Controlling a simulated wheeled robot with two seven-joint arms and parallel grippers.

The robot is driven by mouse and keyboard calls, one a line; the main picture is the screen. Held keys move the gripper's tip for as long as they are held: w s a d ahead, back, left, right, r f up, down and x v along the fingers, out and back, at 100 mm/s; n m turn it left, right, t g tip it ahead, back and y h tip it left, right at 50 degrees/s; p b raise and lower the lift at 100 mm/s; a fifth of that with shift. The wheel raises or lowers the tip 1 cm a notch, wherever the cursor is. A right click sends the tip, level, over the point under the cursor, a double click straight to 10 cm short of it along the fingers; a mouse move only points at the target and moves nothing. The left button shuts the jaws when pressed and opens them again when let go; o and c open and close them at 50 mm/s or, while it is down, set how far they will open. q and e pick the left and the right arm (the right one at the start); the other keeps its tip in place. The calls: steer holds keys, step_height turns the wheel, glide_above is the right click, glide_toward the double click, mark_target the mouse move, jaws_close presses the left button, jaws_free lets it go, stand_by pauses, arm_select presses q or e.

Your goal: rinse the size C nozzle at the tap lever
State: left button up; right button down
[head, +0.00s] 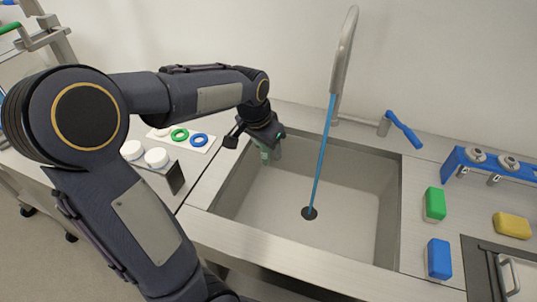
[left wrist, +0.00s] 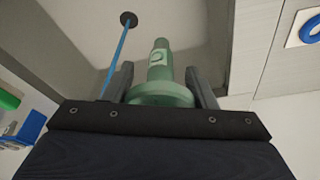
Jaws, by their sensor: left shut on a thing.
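My left gripper (head: 262,146) is shut on a green nozzle (left wrist: 160,82) and holds it over the left side of the sink (head: 345,240). In the left wrist view the nozzle's wide collar sits between my two fingers, with its narrow end pointing away from me. A pale mark shows on its side, too small to read surely. In the head view only a bit of the nozzle (head: 276,151) shows. The blue tap lever (head: 404,130) is tilted, right of the spout (head: 345,45). A blue water stream (head: 321,150) runs down to the drain (head: 309,213), apart from the nozzle. My right gripper is out of view.
A green block (head: 435,204), a blue block (head: 439,259) and a yellow block (head: 512,225) lie right of the sink. A blue rack (head: 462,160) with metal nozzles stands behind them. Green and blue rings (head: 199,140) lie on a white card at the left.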

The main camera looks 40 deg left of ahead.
arm_select(q)
steer(key=shift+w+d, duration=0.25)
steer(key=w+d+f, duration=0.2)
steer(key=w+d, duration=0.6)
steer(key=w, duration=0.1)
steer(key=shift+w+d+f, duration=0.25)
steer(key=shift+w+d, duration=0.1)
steer(key=shift+w, duration=0.05)
steer(key=shift+s, duration=0.1)
stand_by(0.7)
steer(key=shift+s+d, duration=0.3)
steer(key=shift+d, duration=0.1)
steer(key=shift+w+a, duration=0.1)
steer(key=shift+w+a, duration=0.3)
steer(key=shift+a, duration=0.05)
steer(key=shift+s+d, duration=0.1)
